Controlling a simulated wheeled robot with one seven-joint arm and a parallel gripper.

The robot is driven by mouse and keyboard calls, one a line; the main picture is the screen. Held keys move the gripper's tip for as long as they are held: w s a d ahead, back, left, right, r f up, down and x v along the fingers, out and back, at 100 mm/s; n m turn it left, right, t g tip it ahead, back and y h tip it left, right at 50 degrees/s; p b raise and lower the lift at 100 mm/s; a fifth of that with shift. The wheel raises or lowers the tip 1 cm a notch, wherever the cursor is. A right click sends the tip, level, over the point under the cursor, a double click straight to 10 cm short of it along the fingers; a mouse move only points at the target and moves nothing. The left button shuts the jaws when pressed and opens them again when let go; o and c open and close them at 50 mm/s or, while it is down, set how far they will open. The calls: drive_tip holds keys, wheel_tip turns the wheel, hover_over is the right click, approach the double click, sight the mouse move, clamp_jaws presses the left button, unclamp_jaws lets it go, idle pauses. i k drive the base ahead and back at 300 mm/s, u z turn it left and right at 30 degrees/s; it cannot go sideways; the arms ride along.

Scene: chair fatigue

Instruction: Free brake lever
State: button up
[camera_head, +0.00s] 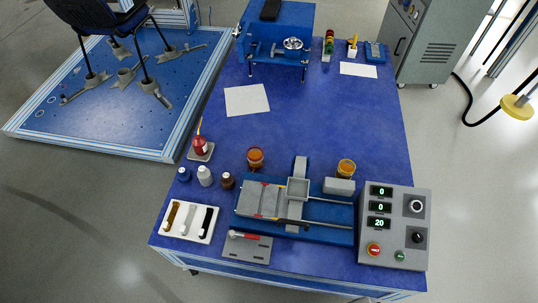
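I cannot single out the brake lever with certainty. One candidate is a dark, slim lever (294,223) lying along the front of a grey slide device (262,199) on a blue base at the table's front. Another is a small bar with red and dark parts (245,236) on a grey plate (246,251) in front of that device. Whether either is latched is too small to tell. My gripper is not in view.
A grey control box (395,228) stands right of the device. A blue vise-like fixture (275,40) stands behind. The blue table's (330,115) middle is mostly clear. A chair (95,15) stands on a platform left.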

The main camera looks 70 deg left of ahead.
sight(246, 235)
drive_tip(key=k, duration=0.25)
drive_tip(key=u, duration=0.95)
drive_tip(key=i, duration=0.25)
drive_tip(key=u, duration=2.1)
drive_tip(key=k, duration=0.5)
drive_tip(key=u, duration=0.85)
drive_tip(key=i, duration=0.65)
drive_tip(key=z, duration=0.1)
